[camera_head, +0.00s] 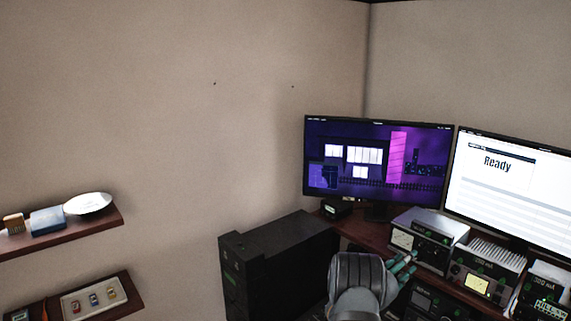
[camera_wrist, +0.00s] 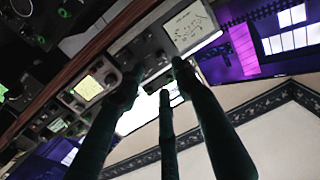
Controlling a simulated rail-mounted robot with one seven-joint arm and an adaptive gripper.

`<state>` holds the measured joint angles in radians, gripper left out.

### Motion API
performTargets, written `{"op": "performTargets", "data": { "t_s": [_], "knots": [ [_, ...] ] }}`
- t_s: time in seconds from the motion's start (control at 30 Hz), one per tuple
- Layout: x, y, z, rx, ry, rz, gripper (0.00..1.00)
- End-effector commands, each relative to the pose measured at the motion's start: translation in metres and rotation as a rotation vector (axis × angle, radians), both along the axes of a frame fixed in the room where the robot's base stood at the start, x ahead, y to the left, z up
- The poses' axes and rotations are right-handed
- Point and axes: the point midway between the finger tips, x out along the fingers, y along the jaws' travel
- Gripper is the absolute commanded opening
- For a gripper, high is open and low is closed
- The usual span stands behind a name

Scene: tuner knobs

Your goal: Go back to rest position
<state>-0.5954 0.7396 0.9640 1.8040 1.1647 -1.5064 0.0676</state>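My gripper (camera_head: 402,265) shows in the head view as greenish fingers at the front of the radio units, at the end of my grey arm. In the wrist view its dark fingers (camera_wrist: 160,80) are apart at the tips, with nothing between them. A radio unit with a lit meter (camera_head: 428,240) stands beside the fingers in the head view; its pale meter (camera_wrist: 185,25) shows just beyond the fingertips in the wrist view. I cannot tell whether a finger touches it. A second unit with a yellow meter (camera_head: 487,270) stands to the right. My arm hides part of the desk.
A purple-screen monitor (camera_head: 378,165) and a monitor reading "Ready" (camera_head: 510,190) stand behind the units. A black cabinet (camera_head: 275,260) stands left of my arm. Two wall shelves (camera_head: 70,235) (camera_head: 120,308) hold small items. The wall area above the cabinet is clear.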

Motion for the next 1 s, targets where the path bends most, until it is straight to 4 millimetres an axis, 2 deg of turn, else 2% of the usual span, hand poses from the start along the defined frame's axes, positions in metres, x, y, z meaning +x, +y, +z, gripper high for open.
{"op": "performTargets", "data": {
  "t_s": [0.2, 0.4, 0.6, 1.0],
  "knots": [
    [0.031, -0.032, 0.0, -0.002, -0.003, 0.001, 0.35],
    [0.049, -0.051, 0.0, -0.003, -0.004, 0.003, 0.35],
    [0.056, -0.058, 0.0, -0.003, -0.005, 0.004, 0.35],
    [0.055, -0.057, 0.0, -0.003, -0.004, 0.004, 0.35]
  ]
}}
